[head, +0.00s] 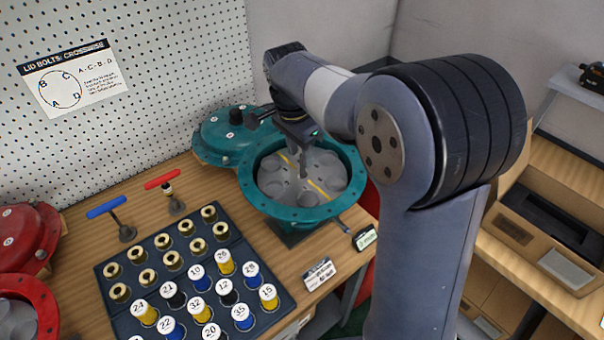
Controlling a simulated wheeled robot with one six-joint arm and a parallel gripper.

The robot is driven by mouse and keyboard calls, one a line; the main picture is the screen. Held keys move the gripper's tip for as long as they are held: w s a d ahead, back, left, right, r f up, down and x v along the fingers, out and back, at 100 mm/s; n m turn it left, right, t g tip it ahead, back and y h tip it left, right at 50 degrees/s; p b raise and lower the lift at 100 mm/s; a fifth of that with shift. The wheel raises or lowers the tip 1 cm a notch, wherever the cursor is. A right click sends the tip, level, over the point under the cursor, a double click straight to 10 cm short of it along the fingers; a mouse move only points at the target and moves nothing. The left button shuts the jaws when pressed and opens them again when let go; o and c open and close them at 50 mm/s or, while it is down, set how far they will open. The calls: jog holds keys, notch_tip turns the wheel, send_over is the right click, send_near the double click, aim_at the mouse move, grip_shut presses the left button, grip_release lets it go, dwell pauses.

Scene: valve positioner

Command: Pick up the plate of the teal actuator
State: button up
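The teal actuator (290,213) stands open on the wooden bench, its round flanged housing facing up. Inside it lies a grey plate (292,188) with rounded lobes or recesses and a yellow line across it. My gripper (302,172) points down over the middle of the housing. A thin dark upright part runs from it down to the plate's centre; I cannot tell whether this is my fingers or a post. I cannot tell whether the fingers touch the plate or how far apart they are.
The teal lid (222,140) lies behind the housing on the left. A dark tray (107,268) of brass fittings and numbered spools is in front. Blue (107,207) and red (161,179) T-handle tools stand left. Red actuator parts (25,240) are at far left. A pegboard (150,80) rises behind.

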aim_at(304, 173)
jog(key=shift+w+d+f+p, duration=0.1)
jog(key=shift+w+d+f, duration=0.05)
jog(key=shift+f, duration=0.6)
jog(key=shift+w+d+f+p, duration=0.1)
jog(key=shift+f, duration=0.65)
jog(key=shift+w+d+f+p, duration=0.1)
jog(key=shift+w+d+f, duration=0.05)
jog(key=shift+f, duration=0.6)
grip_shut()
jog(key=shift+r, duration=0.1)
